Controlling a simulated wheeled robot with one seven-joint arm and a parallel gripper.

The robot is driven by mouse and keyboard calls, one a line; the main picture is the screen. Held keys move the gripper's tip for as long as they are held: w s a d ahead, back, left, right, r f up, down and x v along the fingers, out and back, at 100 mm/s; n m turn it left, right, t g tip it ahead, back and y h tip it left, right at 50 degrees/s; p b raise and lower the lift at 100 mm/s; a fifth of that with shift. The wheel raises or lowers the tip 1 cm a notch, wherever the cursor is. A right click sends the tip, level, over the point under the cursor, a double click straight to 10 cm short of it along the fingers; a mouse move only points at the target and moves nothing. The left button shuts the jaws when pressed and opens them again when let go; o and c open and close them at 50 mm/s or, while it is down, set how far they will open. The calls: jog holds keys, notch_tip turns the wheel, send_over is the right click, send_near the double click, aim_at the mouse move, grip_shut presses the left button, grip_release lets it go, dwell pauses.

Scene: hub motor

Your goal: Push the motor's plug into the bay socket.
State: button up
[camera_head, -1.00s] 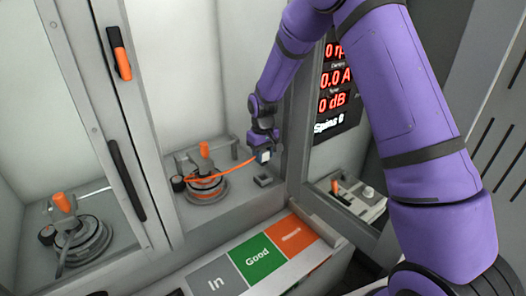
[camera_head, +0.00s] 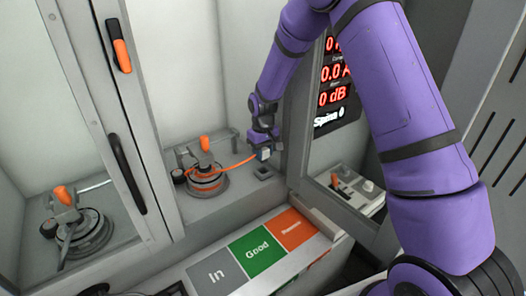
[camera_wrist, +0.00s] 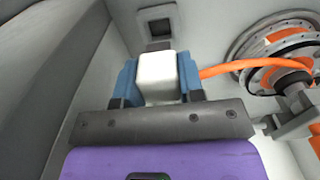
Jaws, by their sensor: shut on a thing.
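My gripper (camera_head: 264,150) is shut on the motor's plug, a white block (camera_wrist: 158,77) held between two blue fingers in the wrist view. An orange cable runs from the plug to the hub motor (camera_head: 207,181), a round grey unit clamped in the bay; part of it also shows in the wrist view (camera_wrist: 275,50). The bay socket (camera_head: 264,172) is a small grey box with a dark opening on the bay floor, just below the plug. In the wrist view the socket (camera_wrist: 160,27) lies beyond the plug's end, apart from it.
A second motor (camera_head: 80,232) sits in the left bay behind a framed door (camera_head: 125,120). A red-lettered display (camera_head: 335,85) and a small switch box (camera_head: 355,188) stand to the right.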

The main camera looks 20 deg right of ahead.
jog(key=shift+f, duration=0.95)
jog(key=shift+f, duration=0.2)
jog(key=shift+f, duration=0.4)
jog(key=shift+f, duration=1.25)
dwell(4.3)
jog(key=o, duration=1.7)
jog(key=shift+o, duration=0.2)
